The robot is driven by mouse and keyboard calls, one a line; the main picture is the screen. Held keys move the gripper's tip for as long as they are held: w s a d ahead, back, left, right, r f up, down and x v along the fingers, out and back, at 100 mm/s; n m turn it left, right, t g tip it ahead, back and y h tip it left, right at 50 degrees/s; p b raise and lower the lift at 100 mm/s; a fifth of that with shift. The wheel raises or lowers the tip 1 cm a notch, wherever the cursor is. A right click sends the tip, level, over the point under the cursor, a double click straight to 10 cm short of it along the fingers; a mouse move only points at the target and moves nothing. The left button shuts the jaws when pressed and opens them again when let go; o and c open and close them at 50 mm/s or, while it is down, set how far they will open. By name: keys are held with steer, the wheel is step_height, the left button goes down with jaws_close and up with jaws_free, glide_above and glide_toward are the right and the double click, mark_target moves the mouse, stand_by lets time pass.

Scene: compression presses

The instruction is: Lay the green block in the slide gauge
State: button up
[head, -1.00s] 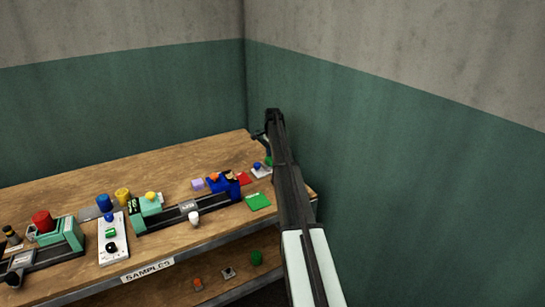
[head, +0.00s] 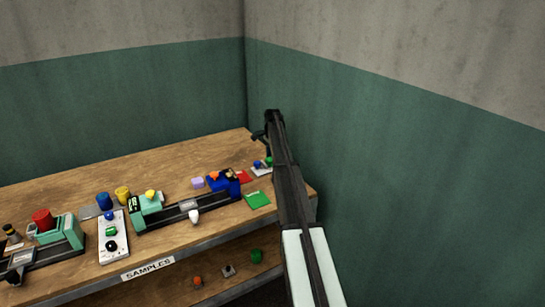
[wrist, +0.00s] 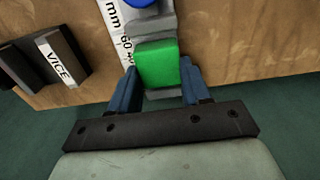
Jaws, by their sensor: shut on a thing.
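The green block (wrist: 158,66) is between the two blue fingers of my gripper (wrist: 158,88) in the wrist view. My gripper is shut on it. The slide gauge (wrist: 120,42) has a white scale marked in mm, grey jaws and a blue knob (wrist: 140,2). The block lies over the gauge, with a grey jaw (wrist: 152,28) just beyond it and another grey part near its close side. I cannot tell whether it rests on the gauge bed. In the head view the block (head: 269,160) is a small green patch beside the gauge's blue knob (head: 257,163), partly behind my arm.
A black block labelled VICE (wrist: 60,58) stands left of the gauge. A green pad (head: 258,200) and red pad (head: 243,177) lie near a blue device (head: 222,184). The wooden table edge and teal wall (head: 400,170) are close to my arm.

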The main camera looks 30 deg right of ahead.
steer(key=shift+f, duration=0.15)
steer(key=o, duration=1.1)
step_height(320, 180, up, 14)
steer(key=shift+f, duration=0.1)
